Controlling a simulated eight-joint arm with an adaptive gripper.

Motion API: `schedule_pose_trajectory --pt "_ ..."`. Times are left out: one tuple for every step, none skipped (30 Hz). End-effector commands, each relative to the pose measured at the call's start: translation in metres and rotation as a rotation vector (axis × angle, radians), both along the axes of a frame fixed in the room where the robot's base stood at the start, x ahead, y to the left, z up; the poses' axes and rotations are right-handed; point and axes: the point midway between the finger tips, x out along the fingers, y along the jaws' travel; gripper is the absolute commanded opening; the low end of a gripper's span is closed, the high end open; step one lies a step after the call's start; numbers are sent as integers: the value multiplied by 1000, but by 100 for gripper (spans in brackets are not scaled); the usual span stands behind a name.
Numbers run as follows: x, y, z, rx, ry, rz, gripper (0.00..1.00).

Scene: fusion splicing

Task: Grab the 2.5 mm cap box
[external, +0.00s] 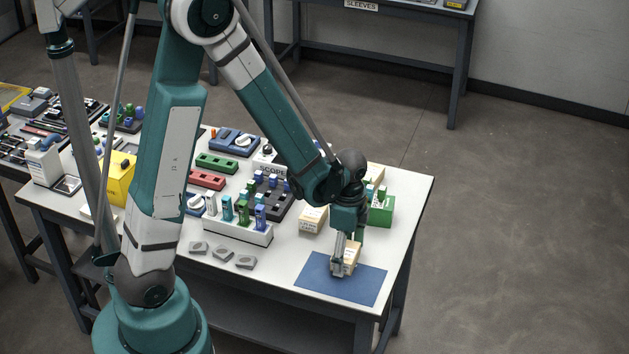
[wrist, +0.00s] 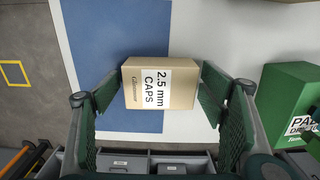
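The 2.5 mm cap box (wrist: 160,84) is a small tan carton with a white label reading "2.5 mm CAPS", between my fingers in the wrist view. Whether the box rests on the surface or is slightly lifted, I cannot tell.
A green box (external: 381,211) and another tan carton (external: 313,219) stand behind the mat. A white rack (external: 237,231) with several coloured holders and several grey pieces (external: 222,254) lie to the left. The front of the mat is clear.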

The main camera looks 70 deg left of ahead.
Motion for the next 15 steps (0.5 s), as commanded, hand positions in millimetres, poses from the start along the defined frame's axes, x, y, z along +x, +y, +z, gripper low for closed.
schedule_pose_trajectory --pt "0 0 0 0 0 0 63" --pt "0 0 0 0 0 0 59" --pt "0 0 0 0 0 0 54" --pt "0 0 0 0 0 0 50" --pt "0 0 0 0 0 0 46" --pt "0 0 0 0 0 0 42" --pt "0 0 0 0 0 0 42" --pt "0 0 0 0 0 0 42" --pt "0 0 0 0 0 0 42" --pt "0 0 0 0 0 0 42" --pt "0 0 0 0 0 0 42" --pt "0 0 0 0 0 0 42" --pt "0 0 0 0 0 0 42" --pt "0 0 0 0 0 0 42" --pt "0 0 0 0 0 0 42"
